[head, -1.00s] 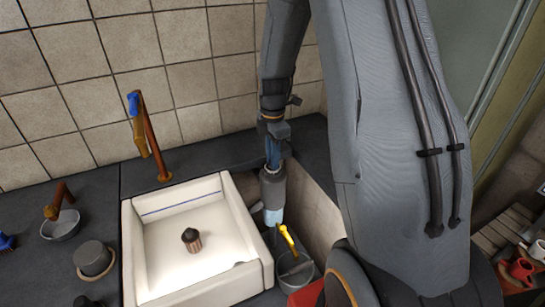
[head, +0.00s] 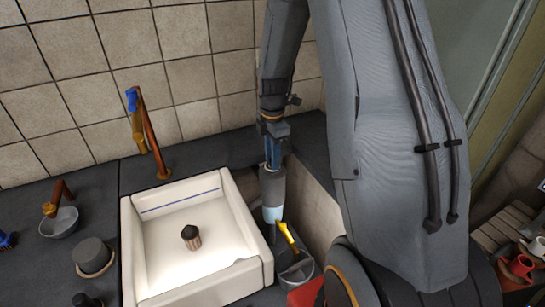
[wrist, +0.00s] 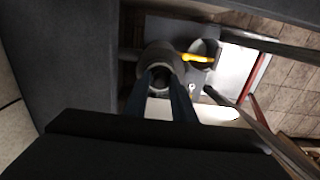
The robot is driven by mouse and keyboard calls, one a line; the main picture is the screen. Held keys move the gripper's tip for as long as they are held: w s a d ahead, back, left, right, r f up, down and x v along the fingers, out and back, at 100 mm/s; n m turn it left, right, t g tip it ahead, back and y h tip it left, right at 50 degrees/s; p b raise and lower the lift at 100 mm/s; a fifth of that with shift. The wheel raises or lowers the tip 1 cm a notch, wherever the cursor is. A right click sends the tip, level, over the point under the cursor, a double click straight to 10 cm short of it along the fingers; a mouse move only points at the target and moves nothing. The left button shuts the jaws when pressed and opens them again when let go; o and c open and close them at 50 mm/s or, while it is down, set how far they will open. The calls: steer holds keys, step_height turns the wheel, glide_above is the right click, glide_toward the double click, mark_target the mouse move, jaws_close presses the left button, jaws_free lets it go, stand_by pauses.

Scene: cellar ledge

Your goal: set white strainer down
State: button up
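I cannot clearly pick out a white strainer in either view. My gripper (head: 272,160) points down beside the right wall of the white basin. Its blue fingers meet the top of a grey cylinder (head: 271,186) with a pale blue lower part (head: 271,213). In the wrist view the two dark fingers (wrist: 166,76) lie apart over a round grey rim (wrist: 160,57). Whether they grip it is hidden. A yellow item (head: 287,236) stands just below and right of the cylinder, in a grey container (head: 297,272).
The white basin (head: 258,272) holds a small dark-topped brush-like item (head: 190,236). A copper tap (head: 153,140) rises behind it. A grey bowl (head: 60,222) and a grey round pot (head: 91,256) stand on the dark counter at left. Red items (head: 517,268) sit at lower right.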

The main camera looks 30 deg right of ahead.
steer(key=shift+o, duration=1.3)
steer(key=shift+r+b, duration=0.9)
steer(key=shift+r, duration=3)
steer(key=s+a+m, duration=0.5)
steer(key=s+m, duration=0.4)
steer(key=s+a+f+m+t, duration=0.1)
steer(key=s+a+m, duration=0.5)
steer(key=s+m, duration=0.3)
steer(key=shift+f, duration=0.15)
steer(key=shift+a, duration=0.1)
steer(key=shift+c, duration=0.9)
steer(key=shift+s, duration=0.1)
